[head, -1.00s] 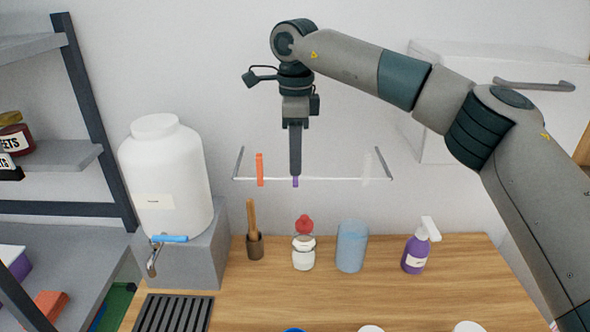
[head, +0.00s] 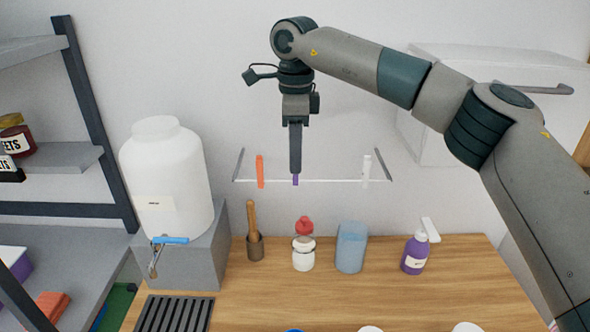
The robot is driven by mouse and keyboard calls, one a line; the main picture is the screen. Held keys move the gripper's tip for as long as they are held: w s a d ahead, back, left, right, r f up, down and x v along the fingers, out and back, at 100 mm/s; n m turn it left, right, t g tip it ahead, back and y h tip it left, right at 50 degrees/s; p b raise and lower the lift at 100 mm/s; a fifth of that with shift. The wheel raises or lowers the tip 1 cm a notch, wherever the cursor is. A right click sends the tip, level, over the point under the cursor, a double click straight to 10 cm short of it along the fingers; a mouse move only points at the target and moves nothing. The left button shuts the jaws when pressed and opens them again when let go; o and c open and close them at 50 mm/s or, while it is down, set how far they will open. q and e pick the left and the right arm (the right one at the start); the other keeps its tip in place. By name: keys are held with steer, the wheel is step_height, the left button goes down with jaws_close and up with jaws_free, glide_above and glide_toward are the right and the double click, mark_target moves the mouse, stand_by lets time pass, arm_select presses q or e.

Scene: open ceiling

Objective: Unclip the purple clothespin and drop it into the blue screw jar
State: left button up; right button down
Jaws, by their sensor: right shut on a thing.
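The purple clothespin (head: 296,181) is on the white line (head: 325,181) strung between two wall brackets; only its lower tip shows below my fingers. My right gripper (head: 296,172) points straight down from above and is shut on it. The blue jar (head: 351,248) stands on the wooden counter, below and to the right of the clothespin; I cannot tell whether its top is open. A blue rounded edge (head: 295,330) also shows at the bottom of the view, mostly cut off. My left gripper is not in view.
An orange clothespin (head: 260,171) and a white one (head: 366,170) hang on the line either side. Below stand a pestle in a mortar (head: 255,247), a red-topped white jar (head: 303,254) and a purple spray bottle (head: 415,254). A large white dispenser (head: 165,185) stands left.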

steer(key=shift+w+r+p, duration=0.15)
steer(key=shift+r+p, duration=0.75)
steer(key=shift+r, duration=0.35)
steer(key=shift+r, duration=0.15)
steer(key=shift+r, duration=0.15)
steer(key=shift+r+p, duration=2.05)
steer(key=shift+r, duration=0.7)
steer(key=shift+f, duration=0.1)
